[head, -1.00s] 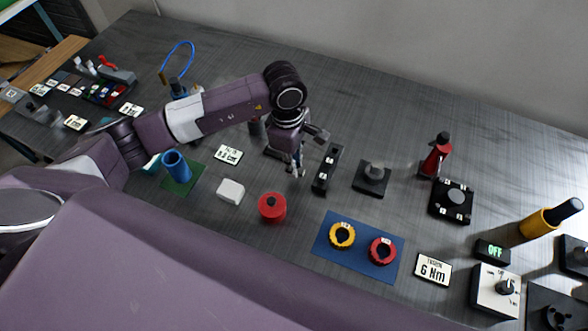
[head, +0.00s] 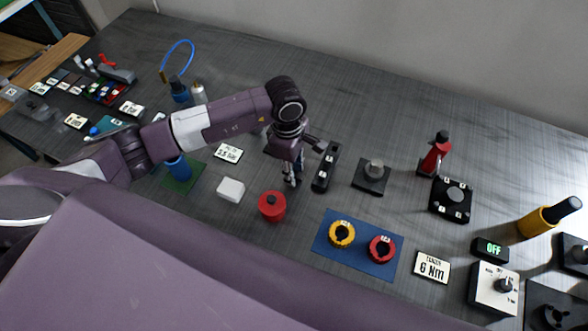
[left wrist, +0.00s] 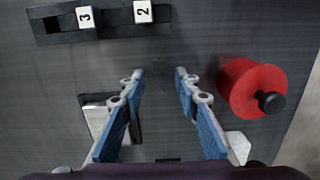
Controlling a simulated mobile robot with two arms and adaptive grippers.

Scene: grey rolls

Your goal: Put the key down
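My left gripper (head: 291,183) hangs over the table between the red round container (head: 272,206) and the black slotted rack (head: 325,167). In the left wrist view its blue-padded fingers (left wrist: 159,73) are apart, with only grey table visible between the tips. The rack (left wrist: 108,33), with tags 2 and 3, lies ahead of the tips. The red container (left wrist: 252,88) with its black knob is right of the fingers, apart from them. A dark piece with a pale grey part (left wrist: 98,117) is partly hidden by the left finger. I cannot make out a key. My right gripper is not in view.
A white block (head: 230,190) and a label card (head: 228,153) lie left of the gripper. A blue mat (head: 333,250) with yellow and red rings lies to the front right. A black-based knob (head: 372,176) stands right of the rack. The table's back is mostly clear.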

